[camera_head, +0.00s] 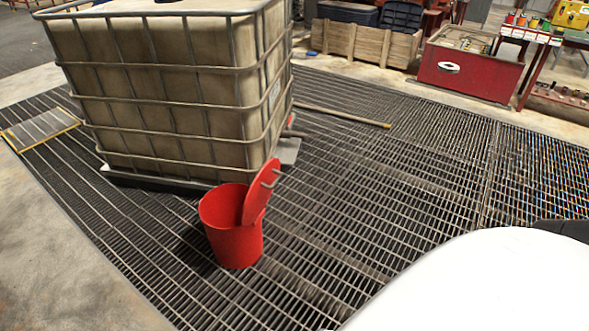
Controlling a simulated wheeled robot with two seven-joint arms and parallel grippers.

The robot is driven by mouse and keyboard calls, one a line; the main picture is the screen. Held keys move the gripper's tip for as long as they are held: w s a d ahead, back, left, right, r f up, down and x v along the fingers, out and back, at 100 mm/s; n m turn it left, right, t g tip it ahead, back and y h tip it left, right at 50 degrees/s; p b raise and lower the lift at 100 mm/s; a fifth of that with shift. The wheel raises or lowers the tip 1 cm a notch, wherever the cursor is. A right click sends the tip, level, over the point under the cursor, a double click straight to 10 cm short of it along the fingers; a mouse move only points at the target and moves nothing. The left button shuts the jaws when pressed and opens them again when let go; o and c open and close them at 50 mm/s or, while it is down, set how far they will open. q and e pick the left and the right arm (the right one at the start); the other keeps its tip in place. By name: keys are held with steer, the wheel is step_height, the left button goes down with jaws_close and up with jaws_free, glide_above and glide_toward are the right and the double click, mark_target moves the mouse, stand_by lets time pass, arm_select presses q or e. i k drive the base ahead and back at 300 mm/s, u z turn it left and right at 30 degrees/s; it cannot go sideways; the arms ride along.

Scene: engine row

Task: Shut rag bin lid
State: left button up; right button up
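The red rag bin (234,243) stands upright on the metal floor grating, in front of a large caged tank. Its round red lid (262,193) is open and tilted up steeply at the bin's right side. A pale handle shows on the lid's upper right face. The bin's mouth is open toward the left, and I cannot make out anything in it. Neither of my grippers is in the head view.
The caged tank (165,90) stands close behind the bin. A long pole (345,116) lies on the grating (400,190). A wooden crate (365,42) and a red box (465,70) are at the back. The grating right of the bin is mostly clear.

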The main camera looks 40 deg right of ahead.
mark_target(260, 191)
steer(key=z, duration=1.15)
steer(key=i, duration=1.7)
steer(key=u, duration=0.3)
